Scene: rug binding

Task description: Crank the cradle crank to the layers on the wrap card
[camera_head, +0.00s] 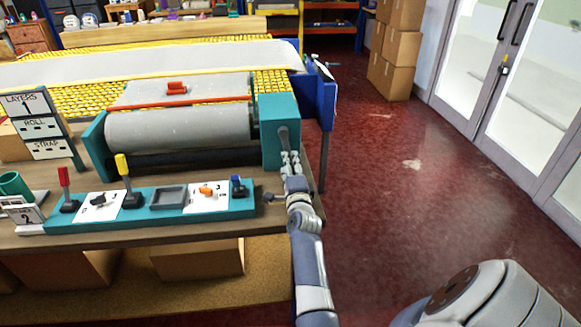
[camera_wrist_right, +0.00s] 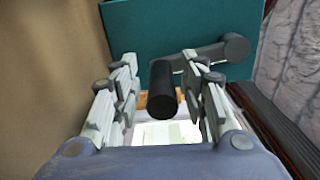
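The wrap card (camera_head: 35,127) stands at the left in the head view and reads "LAYERS 1", with ROLL and STRAP rows below. The teal cradle (camera_head: 279,105) holds a grey roll (camera_head: 180,130). The crank (camera_head: 283,136) is on the teal end box at the cradle's right. In the right wrist view the crank's dark arm (camera_wrist_right: 218,52) runs from the teal box to a black handle (camera_wrist_right: 162,92). My right gripper (camera_head: 290,158) is at the crank. Its fingers are open on both sides of the handle, with narrow gaps visible. My left gripper is not in view.
A teal control panel (camera_head: 150,222) with levers and a dial lies along the bench front. Cardboard boxes (camera_head: 395,50) stand behind; the red floor (camera_head: 430,170) at right is clear.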

